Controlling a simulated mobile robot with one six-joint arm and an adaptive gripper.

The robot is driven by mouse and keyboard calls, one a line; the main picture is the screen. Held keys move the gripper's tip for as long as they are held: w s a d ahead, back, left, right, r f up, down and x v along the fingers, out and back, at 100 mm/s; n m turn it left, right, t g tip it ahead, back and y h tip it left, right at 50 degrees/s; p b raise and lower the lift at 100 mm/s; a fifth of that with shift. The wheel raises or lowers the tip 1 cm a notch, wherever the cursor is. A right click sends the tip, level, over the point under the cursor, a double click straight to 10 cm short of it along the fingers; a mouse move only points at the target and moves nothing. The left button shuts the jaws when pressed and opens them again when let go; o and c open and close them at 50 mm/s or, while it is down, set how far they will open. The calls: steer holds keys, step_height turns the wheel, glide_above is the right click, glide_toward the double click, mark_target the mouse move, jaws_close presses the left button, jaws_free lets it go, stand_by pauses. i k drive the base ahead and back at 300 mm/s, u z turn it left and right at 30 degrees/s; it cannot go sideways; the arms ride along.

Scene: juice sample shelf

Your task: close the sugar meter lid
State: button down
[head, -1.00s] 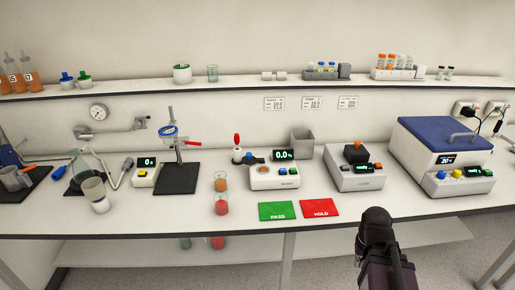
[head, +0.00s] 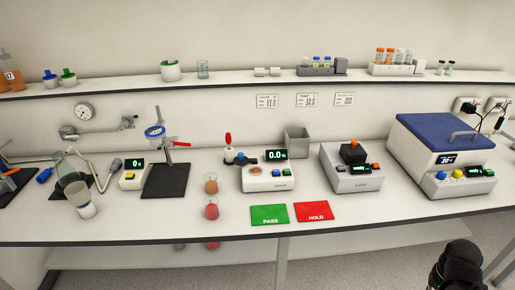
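The sugar meter appears to be the white box (head: 283,183) with a 0.0 green display, right of the middle of the bench in the head view. A round brownish-orange well (head: 257,172) shows on its top. A small blue knob and dark piece (head: 242,158) stand behind and left of the well, which looks uncovered; this may be the raised lid, but it is too small to be sure. My gripper (head: 460,252) is at the lower right, in front of the bench and far from the meter. Its fingers are too dark and foreshortened to show whether it is open or shut.
A red-topped dropper (head: 228,140) stands left of the meter, with two sample cups (head: 211,185) nearby. The green PASS card (head: 269,215) and red HOLD card (head: 315,211) lie in front. A grey bin (head: 297,143) and a grey instrument (head: 350,180) stand behind and right.

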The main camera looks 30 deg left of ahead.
mark_target(240, 160)
steer(key=z, duration=0.25)
steer(key=k, duration=1.2)
steer(key=u, duration=1.1)
steer(key=i, duration=1)
steer(key=z, duration=0.1)
